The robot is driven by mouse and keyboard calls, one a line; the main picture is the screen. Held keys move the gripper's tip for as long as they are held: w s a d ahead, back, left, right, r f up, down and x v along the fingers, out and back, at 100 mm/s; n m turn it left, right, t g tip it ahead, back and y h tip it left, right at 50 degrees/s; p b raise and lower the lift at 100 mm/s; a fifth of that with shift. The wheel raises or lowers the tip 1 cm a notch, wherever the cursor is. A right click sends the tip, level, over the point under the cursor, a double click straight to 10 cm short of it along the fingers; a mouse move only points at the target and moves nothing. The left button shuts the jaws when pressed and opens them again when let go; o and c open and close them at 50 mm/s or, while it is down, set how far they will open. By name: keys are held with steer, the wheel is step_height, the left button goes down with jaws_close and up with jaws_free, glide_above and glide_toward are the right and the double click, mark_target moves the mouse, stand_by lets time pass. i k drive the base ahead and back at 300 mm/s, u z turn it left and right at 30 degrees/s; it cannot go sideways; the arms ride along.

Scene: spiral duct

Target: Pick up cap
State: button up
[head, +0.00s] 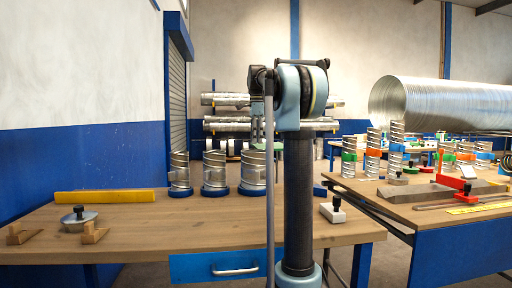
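A round metal cap (78,217) with a black knob on top sits on the left part of the near wooden workbench (150,235). I take this to be the cap of the task. My arm stands upright in the middle of the head view, well to the right of the cap. I cannot make out my gripper's fingers in this view.
Two small wooden wedges (94,233) lie close in front of the cap. A yellow bar (105,196) lies behind it. Spiral duct pieces in blue collars (214,190) stand mid-bench. A white block with a black knob (333,211) is at the right end. Another workbench (390,200) stands right.

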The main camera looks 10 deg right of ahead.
mark_target(75, 222)
steer(key=k, duration=1)
